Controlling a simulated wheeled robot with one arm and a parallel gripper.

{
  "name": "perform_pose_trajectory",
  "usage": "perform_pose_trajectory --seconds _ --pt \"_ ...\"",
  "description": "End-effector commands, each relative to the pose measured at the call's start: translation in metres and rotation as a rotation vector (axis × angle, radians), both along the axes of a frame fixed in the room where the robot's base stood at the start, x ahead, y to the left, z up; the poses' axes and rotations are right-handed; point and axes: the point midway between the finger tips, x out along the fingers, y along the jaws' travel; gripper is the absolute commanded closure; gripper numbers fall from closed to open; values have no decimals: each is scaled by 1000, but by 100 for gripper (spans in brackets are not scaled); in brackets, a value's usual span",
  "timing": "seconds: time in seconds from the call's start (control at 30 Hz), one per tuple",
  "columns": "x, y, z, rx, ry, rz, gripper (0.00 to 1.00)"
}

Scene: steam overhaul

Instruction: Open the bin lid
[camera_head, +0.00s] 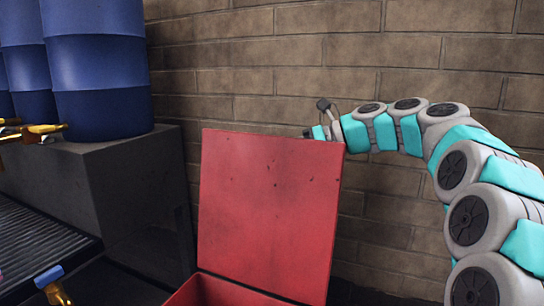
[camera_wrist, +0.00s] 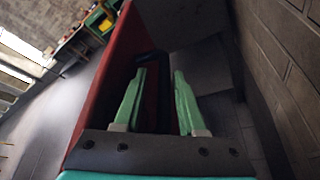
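The red bin (camera_head: 215,291) is at the bottom middle of the head view. Its red lid (camera_head: 270,205) stands raised, close to upright, above the bin's back edge. My arm reaches in from the right, and its end is at the lid's upper right corner, with the fingers hidden behind the lid. In the wrist view, my gripper (camera_wrist: 159,72) has its two green fingers apart with nothing visibly held between them. The red lid (camera_wrist: 98,85) runs along the left of the fingers there; I cannot tell whether they touch it.
A brick wall (camera_head: 300,65) stands close behind the lid and my arm. Blue barrels (camera_head: 100,75) stand on a dark block (camera_head: 125,190) at left. A ribbed dark surface (camera_head: 40,245) with brass-coloured fittings is at lower left. Grey floor (camera_wrist: 45,130) shows in the wrist view.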

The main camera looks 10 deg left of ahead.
Motion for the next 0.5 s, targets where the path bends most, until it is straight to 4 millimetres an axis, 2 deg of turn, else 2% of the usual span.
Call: perform_pose_trajectory --seconds 0.33,0.5 --pt "0 -1 2 2 -3 -1 53" --pt "1 -14 7 3 -3 -3 53"
